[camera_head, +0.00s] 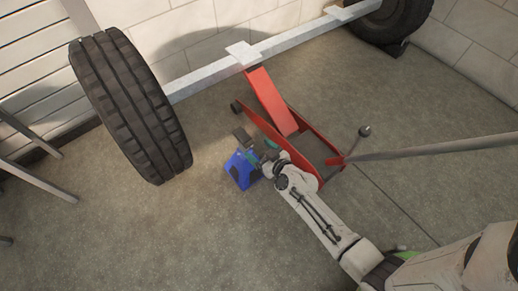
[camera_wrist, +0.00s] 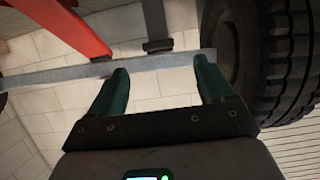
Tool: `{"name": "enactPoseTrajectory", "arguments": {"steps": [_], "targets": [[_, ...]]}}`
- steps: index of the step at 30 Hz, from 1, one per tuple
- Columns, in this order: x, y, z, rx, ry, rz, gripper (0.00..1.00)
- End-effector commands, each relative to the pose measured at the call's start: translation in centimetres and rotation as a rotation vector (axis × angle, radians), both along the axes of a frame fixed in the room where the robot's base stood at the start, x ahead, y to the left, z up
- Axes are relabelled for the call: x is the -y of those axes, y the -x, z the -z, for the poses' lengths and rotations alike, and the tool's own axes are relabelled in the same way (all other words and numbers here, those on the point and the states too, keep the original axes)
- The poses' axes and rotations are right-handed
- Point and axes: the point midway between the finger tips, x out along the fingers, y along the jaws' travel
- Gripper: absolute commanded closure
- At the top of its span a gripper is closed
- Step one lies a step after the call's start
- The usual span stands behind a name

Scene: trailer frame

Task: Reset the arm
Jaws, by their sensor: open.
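My arm reaches in from the lower right of the head view, and my gripper (camera_head: 257,150) is low beside the red floor jack. In the wrist view my gripper (camera_wrist: 160,70) has its two green fingers wide apart, with nothing between them. A blue object (camera_head: 240,174) is right by the gripper in the head view, partly covered by it. I cannot tell what it is or whether the gripper touches it.
The red jack (camera_head: 272,100) stands under the grey axle beam (camera_head: 205,76), with its long handle (camera_head: 430,147) stretching right. A large tyre (camera_head: 130,105) stands left and another (camera_head: 395,20) back right. Metal legs (camera_head: 35,180) are at far left. The front-left floor (camera_head: 150,240) is clear.

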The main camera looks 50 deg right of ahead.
Motion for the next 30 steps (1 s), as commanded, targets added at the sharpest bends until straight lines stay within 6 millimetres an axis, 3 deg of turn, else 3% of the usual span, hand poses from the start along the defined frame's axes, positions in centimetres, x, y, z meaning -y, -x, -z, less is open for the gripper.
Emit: {"name": "enactPoseTrajectory", "arguments": {"steps": [12,16,19,24,30], "targets": [[0.0,0.0,0.0,0.0,0.0,0.0,0.19],[-1.9,-0.1,-0.8,-0.034,-0.024,-0.084,0.19],[-4.6,0.5,-1.6,-0.112,-0.057,-0.2,0.19],[-8.7,3.6,-3.1,-0.331,-0.101,-0.366,0.19],[-10.4,9.6,-5.3,-0.648,-0.114,-0.404,0.19]]}}
